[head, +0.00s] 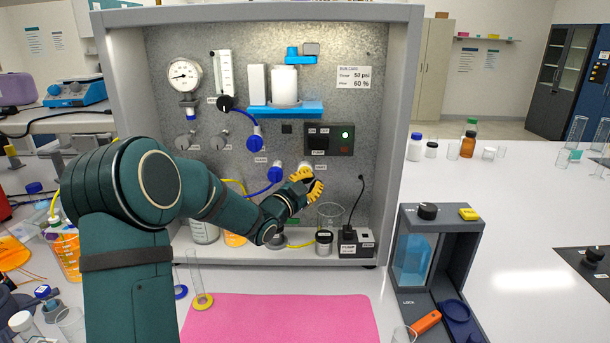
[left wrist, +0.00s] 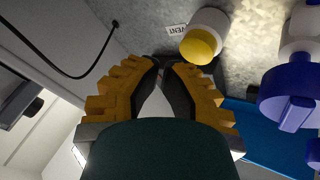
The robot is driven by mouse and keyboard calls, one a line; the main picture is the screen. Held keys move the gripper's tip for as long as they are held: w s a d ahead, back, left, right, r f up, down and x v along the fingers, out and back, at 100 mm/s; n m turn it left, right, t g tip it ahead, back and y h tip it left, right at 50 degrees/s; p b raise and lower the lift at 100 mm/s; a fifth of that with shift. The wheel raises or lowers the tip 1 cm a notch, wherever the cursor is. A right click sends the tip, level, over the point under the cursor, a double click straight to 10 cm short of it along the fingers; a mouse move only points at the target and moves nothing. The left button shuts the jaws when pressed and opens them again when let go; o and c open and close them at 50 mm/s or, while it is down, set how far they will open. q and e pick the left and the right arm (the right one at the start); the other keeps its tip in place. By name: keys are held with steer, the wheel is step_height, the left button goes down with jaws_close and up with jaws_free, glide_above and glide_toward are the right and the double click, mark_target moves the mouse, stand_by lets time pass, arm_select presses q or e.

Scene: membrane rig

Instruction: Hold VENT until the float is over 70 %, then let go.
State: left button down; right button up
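The VENT button (left wrist: 202,43), a white cylinder with a yellow end, stands out from the panel beside its VENT label (left wrist: 177,30). In the head view it shows (head: 305,166) just above my left gripper (head: 313,183). In the left wrist view my left gripper (left wrist: 164,64) has its dark fingertips together with nothing seen between them. The tips are beside the button; I see no clear contact. The flow meter (head: 225,72) is a clear upright tube at the panel's upper left; its float is too small to read. My right gripper is not in view.
Blue valves (head: 274,175) sit close left of the gripper. A glass beaker (head: 330,213) and a pump box (head: 356,243) stand below. A pink mat (head: 280,320) lies in front.

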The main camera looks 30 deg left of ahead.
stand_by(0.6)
arm_select(q)
steer(key=shift+w+a+b, duration=0.25)
steer(key=shift+w+b, duration=0.1)
steer(key=shift+w, duration=0.05)
steer(key=shift+w+a, duration=0.3)
steer(key=shift+w, duration=0.15)
stand_by(0.8)
steer(key=shift+s+b, duration=0.15)
steer(key=shift+b, duration=0.15)
stand_by(2.6)
steer(key=shift+s+d+b, duration=0.55)
steer(key=shift+s+b, duration=0.05)
steer(key=shift+s, duration=0.1)
steer(key=shift+s+d+b, duration=0.45)
steer(key=shift+s+b, duration=0.05)
steer(key=shift+s, duration=0.2)
steer(key=shift+s+d+b, duration=0.4)
steer(key=shift+s+b, duration=0.05)
steer(key=shift+s, duration=0.3)
steer(key=shift+s+d+b, duration=0.45)
steer(key=shift+s+b, duration=0.05)
steer(key=shift+s, duration=0.2)
